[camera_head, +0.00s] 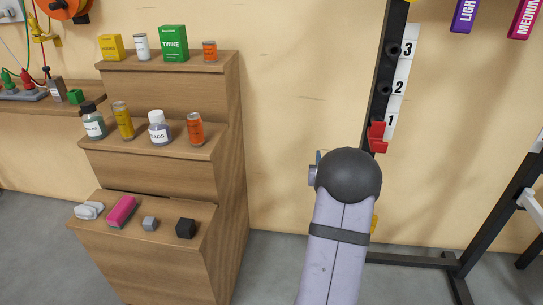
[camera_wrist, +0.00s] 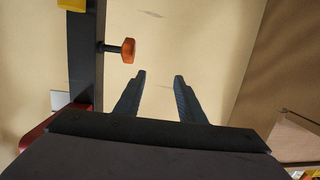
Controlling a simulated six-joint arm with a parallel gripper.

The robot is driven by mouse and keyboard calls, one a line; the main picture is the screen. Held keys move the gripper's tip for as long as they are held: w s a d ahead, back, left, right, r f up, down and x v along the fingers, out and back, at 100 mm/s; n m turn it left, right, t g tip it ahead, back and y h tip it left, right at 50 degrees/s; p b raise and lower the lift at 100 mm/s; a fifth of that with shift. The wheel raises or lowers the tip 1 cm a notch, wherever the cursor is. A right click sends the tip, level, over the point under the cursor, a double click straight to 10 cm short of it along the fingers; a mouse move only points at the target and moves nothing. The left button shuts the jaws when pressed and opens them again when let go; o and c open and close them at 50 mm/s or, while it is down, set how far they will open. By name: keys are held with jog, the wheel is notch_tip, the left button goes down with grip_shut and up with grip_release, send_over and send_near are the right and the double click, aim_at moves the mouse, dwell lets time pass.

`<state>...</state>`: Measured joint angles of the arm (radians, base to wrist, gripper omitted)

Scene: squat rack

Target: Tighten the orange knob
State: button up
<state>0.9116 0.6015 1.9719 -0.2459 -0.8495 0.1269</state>
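The orange knob (camera_wrist: 128,50) shows in the wrist view, on a short dark stem out of the side of the black rack post (camera_wrist: 87,60). My gripper (camera_wrist: 159,75) is open, with its two dark fingers apart and nothing between them. The knob lies beyond the fingertips, up and to the left of the gap, and is not touched. In the head view the rack post (camera_head: 387,70) stands behind my arm, which hides the knob and my gripper.
A red bracket (camera_head: 377,137) sits on the post beside a number strip (camera_head: 402,80). A wooden stepped shelf (camera_head: 225,150) with bottles, cans and boxes stands at the left. Black rack bars (camera_head: 500,210) stand at the right. Bare wall (camera_head: 310,60) lies between shelf and post.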

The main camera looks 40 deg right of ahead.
jog(key=a+r+n+g+y+p, duration=0.1)
jog(key=a+y+p, duration=0.1)
jog(key=a, duration=0.5)
jog(key=w+a+r+n+g+y+p, duration=0.1)
jog(key=a+r+y+p, duration=0.1)
jog(key=a+p, duration=0.3)
jog(key=w+a+r+g+y+p, duration=0.1)
jog(key=a+p, duration=0.3)
jog(key=a, duration=0.4)
jog(key=shift+w+a+r+n+y, duration=0.25)
jog(key=shift+r+n+y, duration=0.2)
jog(key=shift+r, duration=0.3)
jog(key=s+d+f+m+t+h+b, duration=0.1)
jog(key=s+d+f+h+b, duration=0.1)
jog(key=d+b, duration=0.3)
jog(key=s+d+f+m+t+h+b, duration=0.1)
jog(key=d+b, duration=0.4)
jog(key=d, duration=0.6)
jog(key=s+d+f+m+t+h+b, duration=0.1)
jog(key=s+d+f+h+b, duration=0.3)
jog(key=d, duration=0.4)
jog(key=shift+s+m+t+h+b, duration=0.2)
jog(key=shift+m+t+h+b, duration=0.2)
jog(key=shift+b, duration=0.45)
jog(key=shift+w+d+f, duration=0.1)
jog(key=shift+d, duration=0.1)
jog(key=shift+b+x, duration=0.3)
jog(key=shift+x, duration=3.2)
